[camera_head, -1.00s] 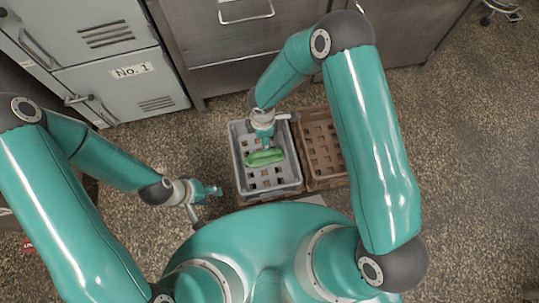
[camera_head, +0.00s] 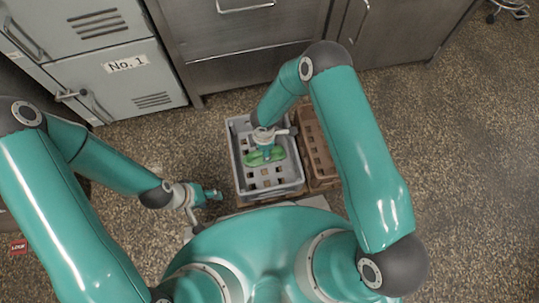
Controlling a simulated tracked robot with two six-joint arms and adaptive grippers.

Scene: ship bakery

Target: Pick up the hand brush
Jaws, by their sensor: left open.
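The green hand brush (camera_head: 275,154) lies in the grey crate (camera_head: 238,168) on the floor in front of me. My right gripper (camera_head: 265,153) is lowered over the brush, at its left and middle part. The gripper and wrist cover part of the brush. I cannot tell whether its fingers are open, shut or touching the brush. My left gripper (camera_head: 212,194) is open and empty, low and to the left of the grey crate, apart from it.
A brown crate (camera_head: 318,157) stands directly right of the grey crate. Grey lockers (camera_head: 120,80), one marked No. 1, and metal drawers (camera_head: 235,70) stand behind. A small red label (camera_head: 18,247) is at the left. The speckled floor at the right is free.

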